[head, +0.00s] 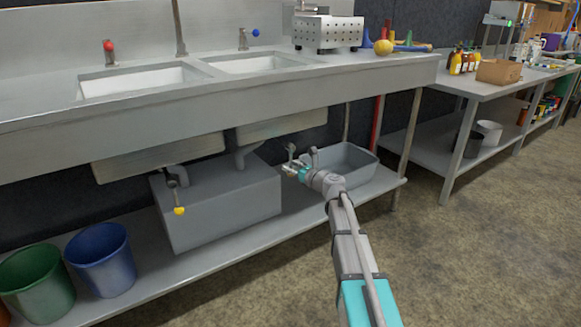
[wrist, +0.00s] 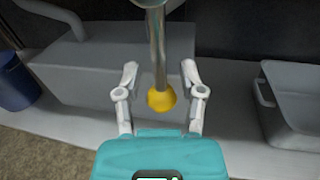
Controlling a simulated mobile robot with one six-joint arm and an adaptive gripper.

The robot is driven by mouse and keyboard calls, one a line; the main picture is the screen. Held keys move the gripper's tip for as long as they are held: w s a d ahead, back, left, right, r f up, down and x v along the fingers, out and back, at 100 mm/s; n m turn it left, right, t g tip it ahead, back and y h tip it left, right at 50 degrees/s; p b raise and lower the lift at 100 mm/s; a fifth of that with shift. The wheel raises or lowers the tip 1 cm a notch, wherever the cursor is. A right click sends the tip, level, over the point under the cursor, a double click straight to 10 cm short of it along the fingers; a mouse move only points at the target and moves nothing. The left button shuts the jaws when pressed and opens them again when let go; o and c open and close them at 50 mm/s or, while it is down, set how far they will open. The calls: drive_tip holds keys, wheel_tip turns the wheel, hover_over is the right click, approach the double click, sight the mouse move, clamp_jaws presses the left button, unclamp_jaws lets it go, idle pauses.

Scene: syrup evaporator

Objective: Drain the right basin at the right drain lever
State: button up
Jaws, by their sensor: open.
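The sink's right basin (head: 255,64) is set in the steel counter, with its grey underside (head: 283,125) below. In the wrist view, a metal drain lever (wrist: 157,45) hangs down and ends in a yellow knob (wrist: 162,100). My gripper (head: 302,153) is low under the right basin, and its fingers are spread in the wrist view (wrist: 158,72). The knob appears between the fingers, with a visible gap on each side. In the head view, my gripper mostly hides this lever. Another yellow-knobbed lever (head: 179,210) hangs under the left basin (head: 140,81).
A grey box (head: 220,208) stands on the lower shelf, left of my gripper. A grey tub (head: 350,160) is behind and to its right. Blue (head: 101,262) and green (head: 37,284) buckets stand at far left. The floor in front is clear.

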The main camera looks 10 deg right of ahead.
drive_tip(key=shift+w+a, duration=0.15)
drive_tip(key=shift+w, duration=0.1)
clamp_jaws()
idle(0.3)
